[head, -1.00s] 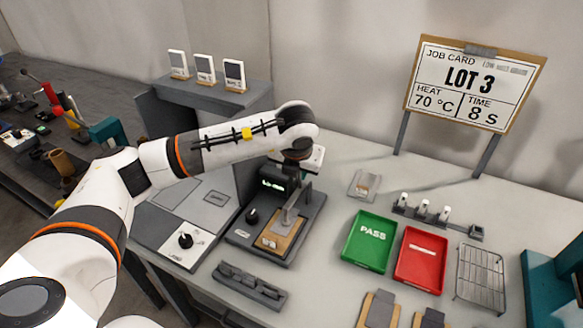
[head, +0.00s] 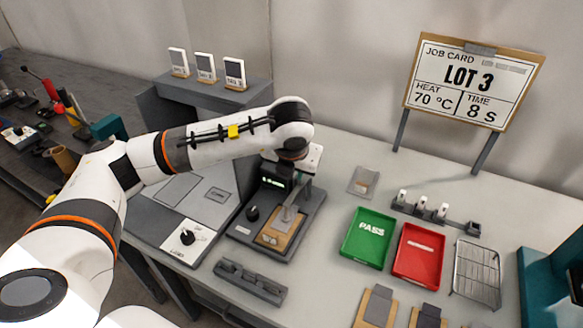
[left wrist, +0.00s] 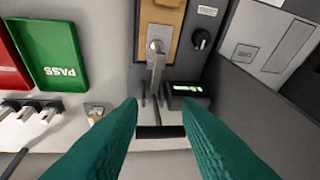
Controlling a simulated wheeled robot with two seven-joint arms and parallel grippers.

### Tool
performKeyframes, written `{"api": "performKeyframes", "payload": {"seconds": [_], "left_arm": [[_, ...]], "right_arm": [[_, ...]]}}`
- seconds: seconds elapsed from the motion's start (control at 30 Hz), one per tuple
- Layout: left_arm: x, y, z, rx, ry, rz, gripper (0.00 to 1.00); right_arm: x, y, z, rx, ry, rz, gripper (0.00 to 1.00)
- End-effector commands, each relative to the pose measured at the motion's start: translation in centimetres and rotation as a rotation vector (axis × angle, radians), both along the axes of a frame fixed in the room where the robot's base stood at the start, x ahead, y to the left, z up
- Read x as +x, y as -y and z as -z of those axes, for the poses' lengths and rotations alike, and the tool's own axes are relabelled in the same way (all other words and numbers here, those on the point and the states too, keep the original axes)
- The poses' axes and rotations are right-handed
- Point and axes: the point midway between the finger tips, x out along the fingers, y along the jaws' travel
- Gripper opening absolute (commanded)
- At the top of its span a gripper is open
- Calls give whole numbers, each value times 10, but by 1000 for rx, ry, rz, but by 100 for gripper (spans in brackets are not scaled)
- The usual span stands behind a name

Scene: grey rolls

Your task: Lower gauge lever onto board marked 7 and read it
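The gauge (head: 290,212) stands on a dark base on the bench, with a small lit green display (head: 274,183) too small to read. A tan-edged board (head: 270,240) lies on its base. The gauge's grey arm (left wrist: 155,72) reaches over the board (left wrist: 160,18) to a round foot (left wrist: 154,46); I cannot tell whether the foot touches. A black bar (left wrist: 160,132) shows between my fingers in the left wrist view. My left gripper (left wrist: 159,104) has its teal fingers apart, above the gauge; my wrist hides it in the head view. No board number is legible. My right gripper is out of view.
A green PASS tray (head: 368,238) and a red tray (head: 418,255) lie right of the gauge, with a wire rack (head: 477,273) beyond. A slotted grey holder (head: 250,282) lies in front. A job card (head: 474,85) reads LOT 3, 70 °C, 8 s. Several small cards stand on a shelf (head: 212,94).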

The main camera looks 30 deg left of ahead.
Motion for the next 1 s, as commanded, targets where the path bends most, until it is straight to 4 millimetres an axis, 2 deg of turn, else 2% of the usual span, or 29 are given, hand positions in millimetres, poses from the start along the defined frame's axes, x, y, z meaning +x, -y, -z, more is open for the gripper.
{"api": "performKeyframes", "payload": {"seconds": [0.23,0.57,0.77,1.0], "left_arm": [[0,0,3,-1,0,2,31],[-1,1,-3,-1,0,1,31],[-11,7,-29,-1,6,4,31],[-30,18,-79,-1,5,4,31]], "right_arm": [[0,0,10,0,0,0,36],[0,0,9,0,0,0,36],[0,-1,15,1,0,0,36],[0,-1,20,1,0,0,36]]}}
